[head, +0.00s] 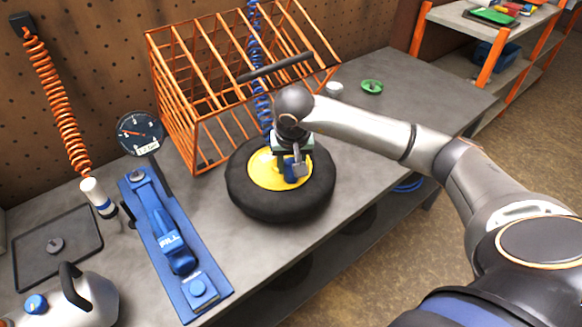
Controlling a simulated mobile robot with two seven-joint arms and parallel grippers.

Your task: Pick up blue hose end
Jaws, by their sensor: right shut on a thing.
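The blue coiled hose (262,100) hangs down behind the orange wire cage, and its lower part runs to my right gripper. My right gripper (294,178) is over the yellow hub of the black tyre and is shut on the blue hose end (290,171). The gripper hides most of the hose end, so I cannot tell whether it touches the hub. The yellow hub (262,176) sits in the middle of the tyre (262,210), which lies flat on the bench. My left gripper is not in view.
The orange cage (180,120) stands close behind the tyre. An orange coiled hose (55,100), a tray (30,265) and a grey can (85,305) are further left. The bench at right (420,110) is mostly clear.

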